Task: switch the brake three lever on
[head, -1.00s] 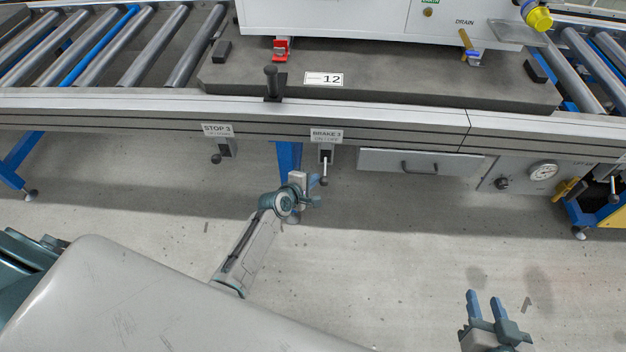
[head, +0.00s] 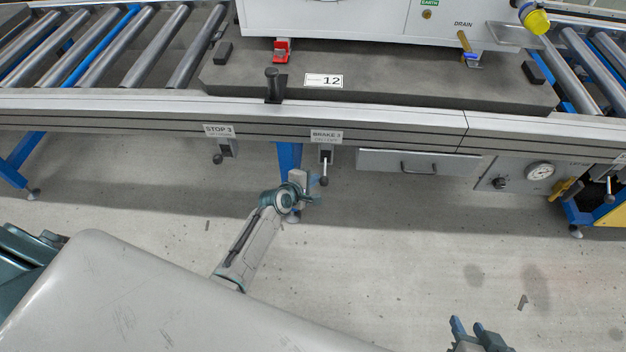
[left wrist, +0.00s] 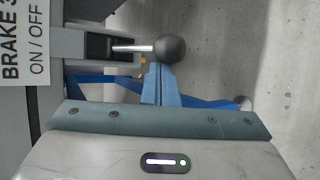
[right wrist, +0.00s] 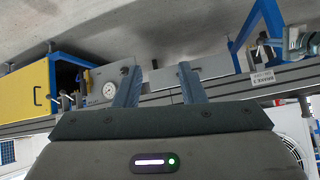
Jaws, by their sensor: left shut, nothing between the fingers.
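The brake three lever (head: 324,174) has a metal stem and a dark ball knob. It hangs down from its housing under the BRAKE 3 label (head: 326,136) in the head view. In the left wrist view the knob (left wrist: 170,50) and stem stick out to the right from a black slot beside the ON / OFF label (left wrist: 25,60). My left gripper (head: 312,197) is shut and empty, just below the lever. In the left wrist view its fingertips (left wrist: 158,70) appear right by the knob; contact is unclear. My right gripper (head: 469,326) is open and empty, far from the lever.
The STOP 3 lever (head: 219,157) hangs to the left. A drawer (head: 380,160) and a gauge panel (head: 520,172) are to the right under the conveyor edge. A blue leg (head: 288,158) stands behind my left gripper. The floor in front is clear.

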